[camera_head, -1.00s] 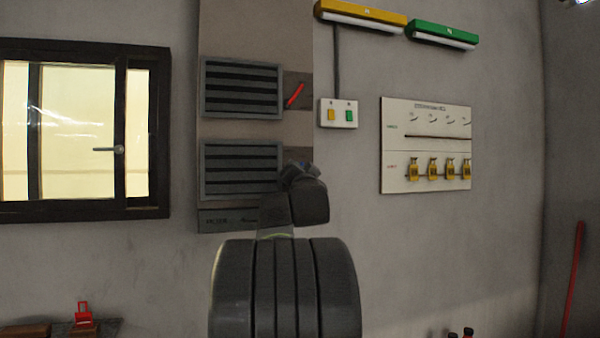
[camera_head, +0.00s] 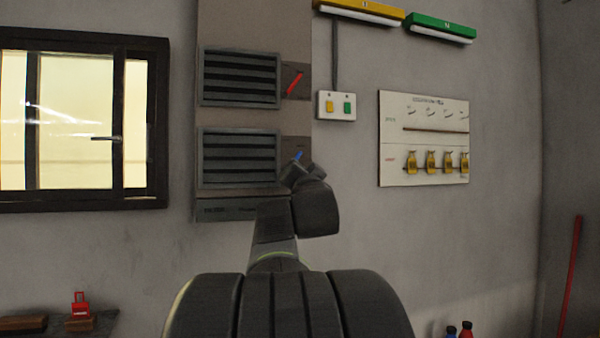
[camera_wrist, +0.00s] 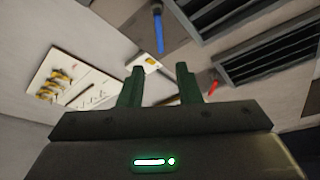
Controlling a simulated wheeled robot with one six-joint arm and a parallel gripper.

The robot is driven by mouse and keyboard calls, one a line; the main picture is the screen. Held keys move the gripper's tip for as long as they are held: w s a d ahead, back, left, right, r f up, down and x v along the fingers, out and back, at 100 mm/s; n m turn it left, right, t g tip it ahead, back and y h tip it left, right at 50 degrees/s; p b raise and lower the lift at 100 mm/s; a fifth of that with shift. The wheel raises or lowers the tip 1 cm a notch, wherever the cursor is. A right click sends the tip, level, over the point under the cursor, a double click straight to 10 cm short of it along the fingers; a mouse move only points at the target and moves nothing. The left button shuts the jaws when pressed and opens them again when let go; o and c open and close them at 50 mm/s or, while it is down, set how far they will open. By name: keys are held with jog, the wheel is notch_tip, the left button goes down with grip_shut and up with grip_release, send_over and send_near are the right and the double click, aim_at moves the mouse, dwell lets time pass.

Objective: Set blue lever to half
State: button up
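The blue lever (camera_wrist: 159,30) hangs from its plate near the top of the wrist view, beyond my fingertips and apart from them. In the head view only a small blue part of the lever (camera_head: 297,155) shows just above my arm, beside the lower louvered vent (camera_head: 240,158). My gripper (camera_wrist: 159,72) has its two green fingers spread with a gap between them and nothing held. A red lever (camera_head: 294,84) sits tilted beside the upper vent (camera_head: 240,78).
A switch box (camera_head: 337,106) with yellow and green buttons is on the wall to the right. A white board (camera_head: 424,170) with several yellow padlocks hangs further right. A dark-framed window (camera_head: 158,120) is at left. A shelf (camera_head: 103,322) with a red item is low left.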

aim_at(298, 157)
jog(key=shift+b+v, duration=0.4)
jog(key=shift+v, duration=1.85)
jog(key=p+x, duration=0.4)
jog(key=x, duration=1)
jog(key=shift+s+f, duration=0.1)
jog(key=shift+s, duration=0.1)
